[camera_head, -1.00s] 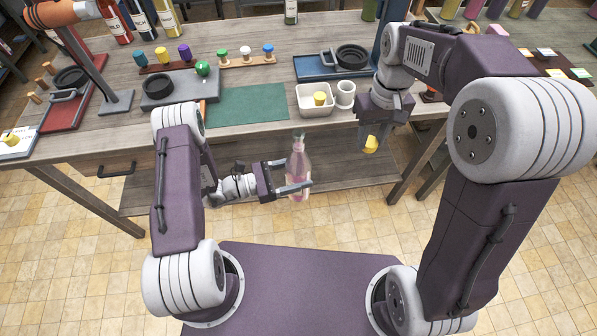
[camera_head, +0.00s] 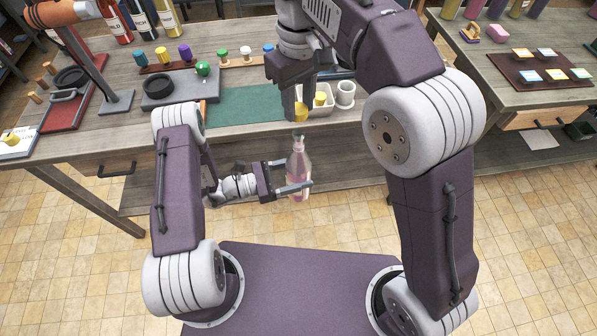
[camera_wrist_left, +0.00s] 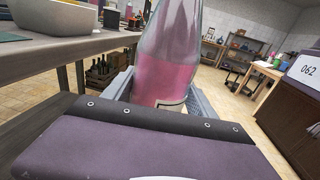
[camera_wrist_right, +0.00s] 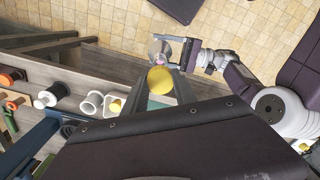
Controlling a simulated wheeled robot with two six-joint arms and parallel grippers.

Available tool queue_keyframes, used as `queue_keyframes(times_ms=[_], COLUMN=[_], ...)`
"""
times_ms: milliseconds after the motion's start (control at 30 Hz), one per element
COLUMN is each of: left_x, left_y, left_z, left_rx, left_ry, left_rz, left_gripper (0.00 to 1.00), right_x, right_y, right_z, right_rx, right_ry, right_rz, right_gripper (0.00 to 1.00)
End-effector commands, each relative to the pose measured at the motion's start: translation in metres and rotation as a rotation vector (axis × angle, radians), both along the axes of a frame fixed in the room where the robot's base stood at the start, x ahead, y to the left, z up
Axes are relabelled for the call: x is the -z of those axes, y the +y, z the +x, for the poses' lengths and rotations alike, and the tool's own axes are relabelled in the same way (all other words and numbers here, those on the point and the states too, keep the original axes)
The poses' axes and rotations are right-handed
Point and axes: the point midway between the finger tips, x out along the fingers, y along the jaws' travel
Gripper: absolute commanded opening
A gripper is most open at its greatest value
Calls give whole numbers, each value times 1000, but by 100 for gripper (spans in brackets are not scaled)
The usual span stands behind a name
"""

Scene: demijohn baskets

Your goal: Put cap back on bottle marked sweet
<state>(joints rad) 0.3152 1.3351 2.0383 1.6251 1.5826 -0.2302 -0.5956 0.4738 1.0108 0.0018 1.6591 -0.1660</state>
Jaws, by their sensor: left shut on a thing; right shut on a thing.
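A clear bottle with pink liquid (camera_head: 298,172) stands upright in my left gripper (camera_head: 292,190), held in front of the table edge. In the left wrist view the bottle (camera_wrist_left: 168,60) sits between the fingers, with only a sliver of its label showing. My right gripper (camera_head: 298,112) is shut on a yellow cap (camera_head: 300,116) and holds it just above the bottle's neck. In the right wrist view the yellow cap (camera_wrist_right: 160,79) is between the fingers, with the bottle (camera_wrist_right: 158,50) beyond it. I cannot read the label, nor tell whether cap and neck touch.
A white tray (camera_head: 318,111) with another yellow cap (camera_head: 320,98) stands on the table beside a white cup (camera_head: 345,93). A green mat (camera_head: 240,108) lies left of them. Several coloured stoppers and a grey stand (camera_head: 180,90) are further left.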

Motion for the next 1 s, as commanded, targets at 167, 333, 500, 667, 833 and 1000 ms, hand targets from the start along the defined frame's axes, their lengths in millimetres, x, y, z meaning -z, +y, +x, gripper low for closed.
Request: queue_keyframes(times_ms=[167, 333, 500, 667, 833, 1000], left_x=[-2, -2, -2, -2, -2, -2], left_y=[0, 0, 0, 0, 0, 0], left_z=[0, 0, 0, 0, 0, 0], left_rx=[0, 0, 0, 0, 0, 0], left_ry=[-3, -3, -3, -3, -3, -3], left_rz=[-4, -4, -4, -4, -4, -4], left_gripper=[0, 0, 0, 0, 0, 0], right_x=[8, 26, 37, 40, 40, 39], right_y=[0, -1, 0, 0, 0, -1], right_z=[0, 0, 0, 0, 0, -2], right_rx=[1, 1, 1, 2, 2, 2], right_ry=[1, 1, 0, 0, -1, -2], right_rz=[-1, -1, 0, 0, 1, 1], right_gripper=[0, 0, 0, 0, 0, 0])
